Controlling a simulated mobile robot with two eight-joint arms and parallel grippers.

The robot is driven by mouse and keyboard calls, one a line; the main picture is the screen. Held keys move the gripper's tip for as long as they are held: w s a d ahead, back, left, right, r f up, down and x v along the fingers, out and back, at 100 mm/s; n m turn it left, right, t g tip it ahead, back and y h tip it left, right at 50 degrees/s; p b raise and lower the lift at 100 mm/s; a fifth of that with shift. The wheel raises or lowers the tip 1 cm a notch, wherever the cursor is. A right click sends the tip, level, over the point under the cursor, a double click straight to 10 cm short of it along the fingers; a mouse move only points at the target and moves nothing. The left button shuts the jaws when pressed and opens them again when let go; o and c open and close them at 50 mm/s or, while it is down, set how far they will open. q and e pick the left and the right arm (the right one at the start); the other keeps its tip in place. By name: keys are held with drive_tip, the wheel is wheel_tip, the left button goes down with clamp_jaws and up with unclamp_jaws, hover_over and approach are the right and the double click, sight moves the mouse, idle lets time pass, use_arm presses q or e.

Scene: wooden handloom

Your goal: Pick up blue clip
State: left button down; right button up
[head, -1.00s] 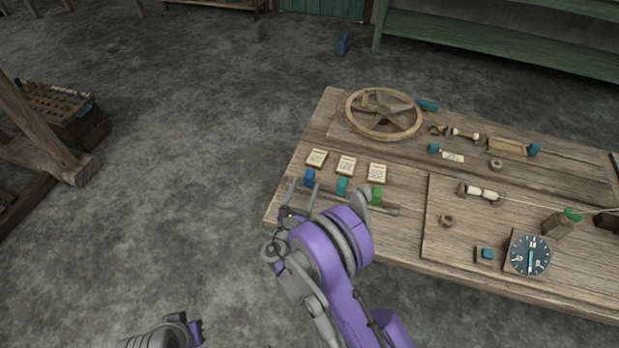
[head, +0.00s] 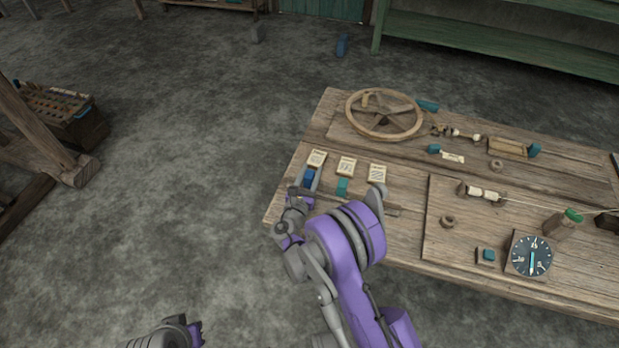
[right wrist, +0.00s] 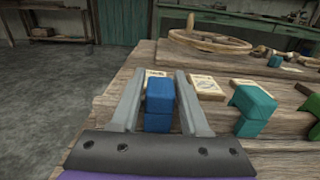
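The blue clip (head: 309,176) sits near the left end of the wooden table, in front of a small printed card. In the right wrist view the blue clip (right wrist: 160,103) stands between the two fingers of my right gripper (right wrist: 157,100). The fingers are apart, with a visible gap on the clip's left side; the right finger is close to it. My right gripper (head: 305,185) shows at the clip in the head view, partly hidden by its arm. My left arm shows at the bottom left, and its fingers cannot be made out.
A teal clip (head: 342,186) stands right of the blue one; a green clip (right wrist: 305,104) stands farther right. Printed cards (head: 346,166) lie behind them. A wooden wheel (head: 384,113) and a dial (head: 531,255) are on the table (head: 400,245). Open floor lies left.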

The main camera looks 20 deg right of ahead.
clamp_jaws()
